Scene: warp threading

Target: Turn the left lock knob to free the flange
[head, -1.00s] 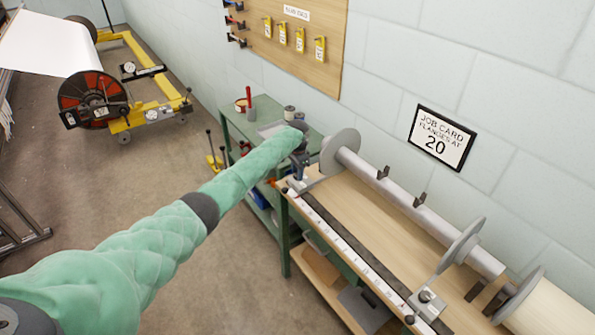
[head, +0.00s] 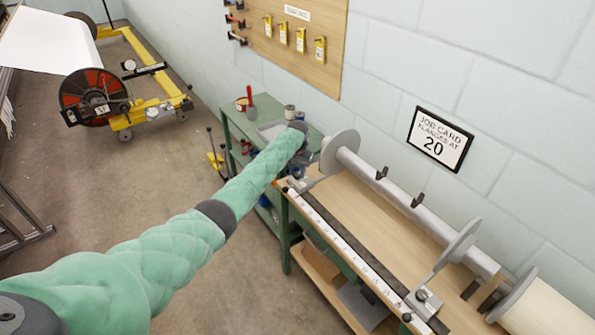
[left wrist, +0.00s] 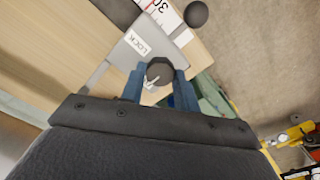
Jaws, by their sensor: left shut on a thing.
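The left lock knob (left wrist: 160,72) is dark and round with a pale pointer mark. It sits on a grey block with a LOCK label (left wrist: 138,43) in the left wrist view. My left gripper (left wrist: 160,84) has its blue fingers on both sides of the knob and is shut on it. In the head view my green sleeve and wrist mostly hide the gripper and knob at the bench's far end. The left flange (head: 338,152) is a grey disc on the roller (head: 398,194), just right of my wrist. My right gripper is not in view.
The right flange (head: 459,243) stands farther along the roller, with its own lock block (head: 425,301). A ruler (head: 345,246) runs along the bench front. A green cart (head: 239,118) stands behind my wrist.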

